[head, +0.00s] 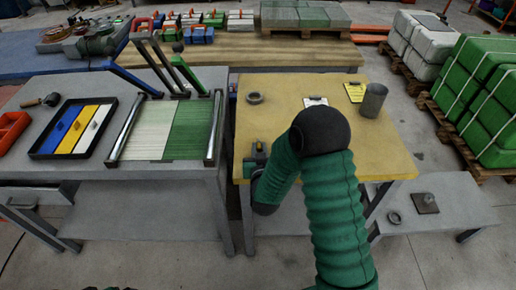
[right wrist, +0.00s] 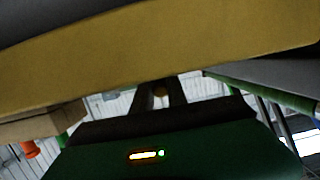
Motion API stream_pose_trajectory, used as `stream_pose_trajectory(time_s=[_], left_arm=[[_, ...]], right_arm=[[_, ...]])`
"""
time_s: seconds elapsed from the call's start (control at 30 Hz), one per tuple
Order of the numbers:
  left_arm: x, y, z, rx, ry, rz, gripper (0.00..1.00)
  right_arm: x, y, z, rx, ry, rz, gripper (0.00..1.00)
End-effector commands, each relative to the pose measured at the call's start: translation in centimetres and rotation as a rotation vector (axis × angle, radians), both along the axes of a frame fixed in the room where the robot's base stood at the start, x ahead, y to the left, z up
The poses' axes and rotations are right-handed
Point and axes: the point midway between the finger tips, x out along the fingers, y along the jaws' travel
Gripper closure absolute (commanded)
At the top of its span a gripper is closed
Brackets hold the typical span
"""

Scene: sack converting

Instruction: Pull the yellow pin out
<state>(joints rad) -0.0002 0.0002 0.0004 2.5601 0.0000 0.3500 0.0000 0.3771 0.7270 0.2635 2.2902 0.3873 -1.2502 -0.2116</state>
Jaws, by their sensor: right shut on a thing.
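My right gripper (head: 256,154) is at the left edge of the yellow-topped table (head: 290,130), low beside its front left corner. In the right wrist view its two dark fingers (right wrist: 161,94) are shut on a small yellowish end, which seems to be the yellow pin (right wrist: 160,89). The rest of the pin is hidden, and in the head view it cannot be made out. The table's yellow edge (right wrist: 170,50) crosses just above the fingers in the wrist view. My left gripper is not in view.
On the yellow table are a grey ring (head: 255,98), a clipboard (head: 315,101), a yellow card (head: 355,92) and a grey cup (head: 374,100). A grey bench (head: 80,95) with a tray (head: 38,152) and a green-white slatted panel stands close to the left. A narrow gap separates bench and table.

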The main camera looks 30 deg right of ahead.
Motion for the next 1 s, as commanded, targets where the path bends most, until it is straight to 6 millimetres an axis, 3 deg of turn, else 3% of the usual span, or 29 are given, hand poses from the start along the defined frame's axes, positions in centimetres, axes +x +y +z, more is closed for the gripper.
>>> stream_pose_trajectory(time_s=[0.23, 0.27, 0.43, 0.77, 0.87, 1.0], left_arm=[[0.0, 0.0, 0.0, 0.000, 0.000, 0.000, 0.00], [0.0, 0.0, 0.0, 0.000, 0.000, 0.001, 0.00], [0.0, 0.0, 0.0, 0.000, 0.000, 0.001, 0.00], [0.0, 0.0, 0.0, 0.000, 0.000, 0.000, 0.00], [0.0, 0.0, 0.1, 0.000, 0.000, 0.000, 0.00], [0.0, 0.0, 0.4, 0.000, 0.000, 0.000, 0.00]], right_arm=[[0.1, 0.2, 0.0, -0.002, 0.000, 0.001, 1.00], [0.1, 0.2, 0.0, -0.001, -0.001, 0.001, 0.79], [0.0, 0.0, -0.1, 0.000, 0.000, 0.001, 0.57], [-0.1, 0.2, 0.0, -0.001, 0.000, 0.001, 0.56], [-1.0, 0.8, 0.3, -0.001, 0.001, 0.003, 0.56], [-3.8, 2.4, 1.2, -0.001, 0.002, 0.006, 0.56]])
